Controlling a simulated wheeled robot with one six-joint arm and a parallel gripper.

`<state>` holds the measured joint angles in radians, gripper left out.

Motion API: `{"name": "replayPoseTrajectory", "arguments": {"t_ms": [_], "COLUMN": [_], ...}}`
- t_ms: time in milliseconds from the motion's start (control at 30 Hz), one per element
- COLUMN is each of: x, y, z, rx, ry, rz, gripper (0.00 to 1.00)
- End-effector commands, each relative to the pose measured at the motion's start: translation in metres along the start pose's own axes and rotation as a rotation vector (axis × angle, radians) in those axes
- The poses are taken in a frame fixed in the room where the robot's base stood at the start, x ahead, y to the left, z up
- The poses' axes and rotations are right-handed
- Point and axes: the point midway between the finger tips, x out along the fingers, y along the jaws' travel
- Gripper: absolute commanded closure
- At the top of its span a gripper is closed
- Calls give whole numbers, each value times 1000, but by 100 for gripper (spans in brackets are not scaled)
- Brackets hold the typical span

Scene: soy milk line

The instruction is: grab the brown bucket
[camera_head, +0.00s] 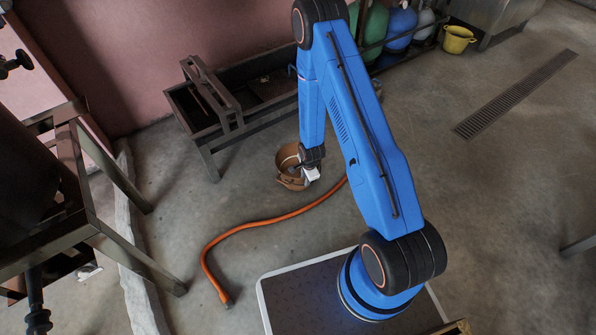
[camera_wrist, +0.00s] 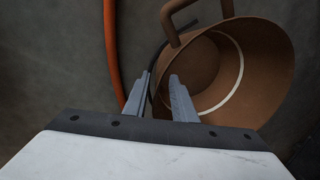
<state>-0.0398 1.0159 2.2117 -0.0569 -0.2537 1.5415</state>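The brown bucket (camera_head: 288,157) stands on the floor in the middle of the head view, partly covered by my arm's end. In the wrist view the bucket (camera_wrist: 262,52) fills the upper right, with its mouth facing the camera, a pale ring inside and a brown handle (camera_wrist: 172,22) at its upper left rim. My gripper (camera_wrist: 160,74) has its two grey fingers apart at the bucket's left rim. The right finger overlaps the bucket's mouth and the left finger shows outside it. Whether either finger touches the wall cannot be told. In the head view my gripper (camera_head: 298,178) is at the bucket.
An orange hose (camera_head: 250,224) curves over the floor beside the bucket and shows left of the fingers in the wrist view (camera_wrist: 112,50). A metal trough frame (camera_head: 205,135) stands behind left. A yellow bucket (camera_head: 457,40) is far right. The right floor is clear around a drain grate (camera_head: 515,95).

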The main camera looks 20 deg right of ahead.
Motion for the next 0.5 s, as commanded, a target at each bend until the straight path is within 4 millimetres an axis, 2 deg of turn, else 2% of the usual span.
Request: {"name": "replayPoseTrajectory", "arguments": {"t_ms": [267,500], "x": [14,44], "y": [2,2], "z": [0,0], "rx": [0,0], "ry": [0,0], "rz": [2,2], "gripper": [76,76]}}
